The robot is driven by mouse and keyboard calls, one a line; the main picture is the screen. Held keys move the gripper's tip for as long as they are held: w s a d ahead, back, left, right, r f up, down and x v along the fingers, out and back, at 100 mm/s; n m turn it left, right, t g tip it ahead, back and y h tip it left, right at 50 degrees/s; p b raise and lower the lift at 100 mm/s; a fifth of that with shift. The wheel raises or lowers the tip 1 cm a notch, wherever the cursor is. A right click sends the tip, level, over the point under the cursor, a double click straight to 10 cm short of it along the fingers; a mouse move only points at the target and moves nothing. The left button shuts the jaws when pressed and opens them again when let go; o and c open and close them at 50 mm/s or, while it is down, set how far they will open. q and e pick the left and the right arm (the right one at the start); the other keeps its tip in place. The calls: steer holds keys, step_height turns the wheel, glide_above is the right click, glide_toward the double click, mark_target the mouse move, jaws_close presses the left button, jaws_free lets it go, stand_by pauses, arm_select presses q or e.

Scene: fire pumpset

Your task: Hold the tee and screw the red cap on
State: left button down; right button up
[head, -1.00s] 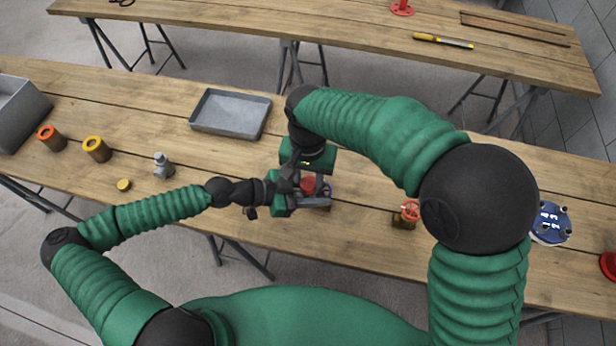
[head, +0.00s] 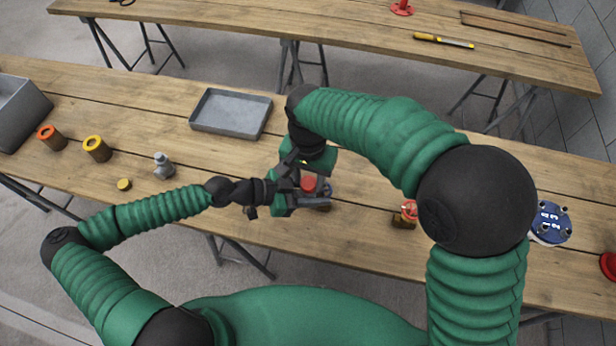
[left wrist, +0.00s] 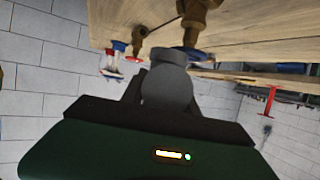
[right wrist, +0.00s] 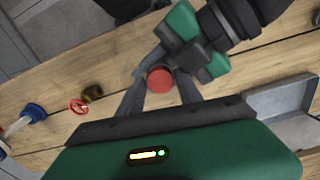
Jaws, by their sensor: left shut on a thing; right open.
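My left gripper (head: 300,196) reaches in from the left above the near table and is shut on the grey tee (left wrist: 166,80), which shows between its fingers in the left wrist view. In the head view the tee is mostly hidden by the fingers. The red cap (head: 309,184) sits at the top of the tee; how far it is threaded cannot be seen. My right gripper (right wrist: 161,77) is open above it, with a finger on either side of the red cap (right wrist: 160,82) in the right wrist view. Contact with the cap is unclear.
A grey tray (head: 231,112) lies behind the grippers. A brass valve with red handwheel (head: 407,212) and a blue flange (head: 550,222) are right.

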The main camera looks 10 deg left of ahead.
steer(key=r, duration=0.3)
steer(key=shift+a+r, duration=0.3)
steer(key=shift+s+d+r, duration=0.1)
steer(key=shift+r, duration=0.45)
steer(key=shift+d+f, duration=0.1)
steer(key=shift+c, duration=0.5)
